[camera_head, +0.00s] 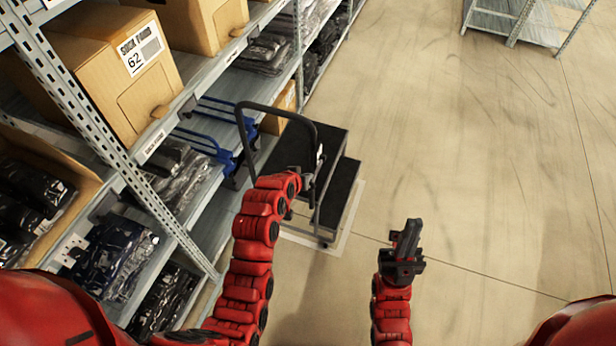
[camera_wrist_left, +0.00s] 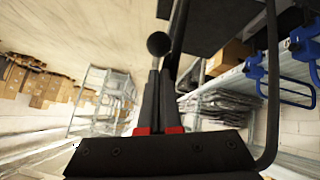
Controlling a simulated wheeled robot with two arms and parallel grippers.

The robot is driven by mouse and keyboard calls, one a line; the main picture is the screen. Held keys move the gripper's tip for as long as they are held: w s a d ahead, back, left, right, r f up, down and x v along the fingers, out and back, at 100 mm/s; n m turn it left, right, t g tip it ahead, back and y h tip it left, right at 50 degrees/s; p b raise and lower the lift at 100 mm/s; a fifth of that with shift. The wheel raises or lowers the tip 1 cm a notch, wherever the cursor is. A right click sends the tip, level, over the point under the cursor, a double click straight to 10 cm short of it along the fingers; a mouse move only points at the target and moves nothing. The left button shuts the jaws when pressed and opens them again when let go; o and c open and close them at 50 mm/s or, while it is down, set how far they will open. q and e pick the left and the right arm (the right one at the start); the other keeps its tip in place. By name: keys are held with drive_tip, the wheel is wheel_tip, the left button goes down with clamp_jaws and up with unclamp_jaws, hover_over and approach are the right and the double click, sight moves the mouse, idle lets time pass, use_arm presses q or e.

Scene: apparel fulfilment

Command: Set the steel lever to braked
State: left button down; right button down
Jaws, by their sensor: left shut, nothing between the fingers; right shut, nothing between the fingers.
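A black step unit (camera_head: 343,190) with a tall hooped handrail (camera_head: 285,112) stands beside the shelving. In the left wrist view, a dark ball knob (camera_wrist_left: 158,44), apparently the lever's end, shows just beyond my left fingertips. I cannot tell whether they touch it, nor which setting the lever is in. My left gripper (camera_head: 308,180) is at the near side of the step unit, by the rail post; it also shows in the left wrist view (camera_wrist_left: 158,75), shut and empty. My right gripper (camera_head: 412,224) is shut and empty over bare floor to the right.
Shelving (camera_head: 200,88) with cartons (camera_head: 120,72) and bagged garments runs along the left, close to my left arm. Blue racks (camera_head: 210,140) lie on a shelf behind the handrail. The floor (camera_head: 470,150) to the right is clear; a metal rack (camera_head: 515,22) stands at the far right.

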use_arm(q)
wheel_tip(320, 180, down, 7)
drive_tip(key=t+h+b, duration=0.1)
drive_tip(key=t+b, duration=0.3)
drive_tip(key=b, duration=1)
drive_tip(key=shift+s+f+t+h, duration=0.2)
drive_tip(key=shift+t+h, duration=0.2)
drive_tip(key=shift+f, duration=0.1)
drive_tip(key=s+a+r, duration=0.5)
drive_tip(key=s+r, duration=0.1)
drive_tip(key=s, duration=0.2)
drive_tip(key=shift+s+r+b, duration=0.2)
drive_tip(key=shift+s+b, duration=0.1)
drive_tip(key=shift+b, duration=0.05)
